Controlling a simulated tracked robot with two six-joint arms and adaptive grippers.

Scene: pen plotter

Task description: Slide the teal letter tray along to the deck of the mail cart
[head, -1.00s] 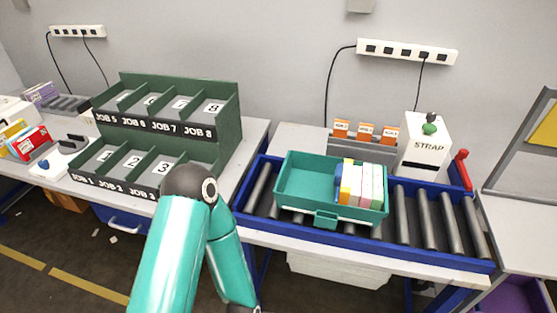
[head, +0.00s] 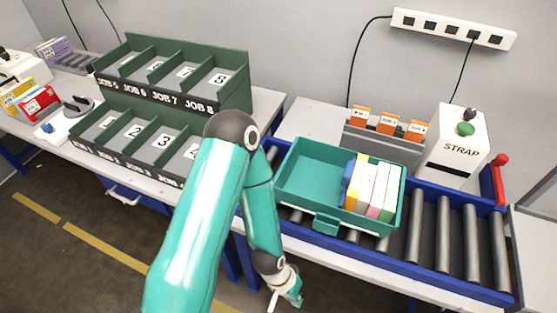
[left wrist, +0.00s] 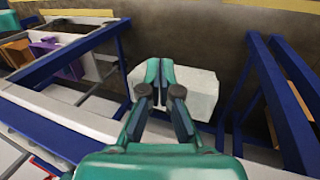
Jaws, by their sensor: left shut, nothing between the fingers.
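The teal letter tray (head: 300,187) sits on the roller conveyor, with a row of coloured boxes (head: 375,188) in its right half. A teal handle (head: 326,222) is on its front side. My left gripper (head: 292,297) hangs low in front of the bench, below the tray and apart from it. In the left wrist view my left gripper (left wrist: 163,72) has its fingers together and empty, with a white box (left wrist: 196,92) beyond them. A grey surface (head: 538,235) shows at the right edge; I cannot tell if it is the cart deck. My right gripper is not seen.
Bare rollers (head: 441,230) lie right of the tray between blue rails (head: 440,280). A white STRAP box (head: 454,150) and a red lever (head: 499,175) stand behind them. A green sorting rack (head: 190,75) stands left. A purple bin (left wrist: 62,50) shows in the left wrist view.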

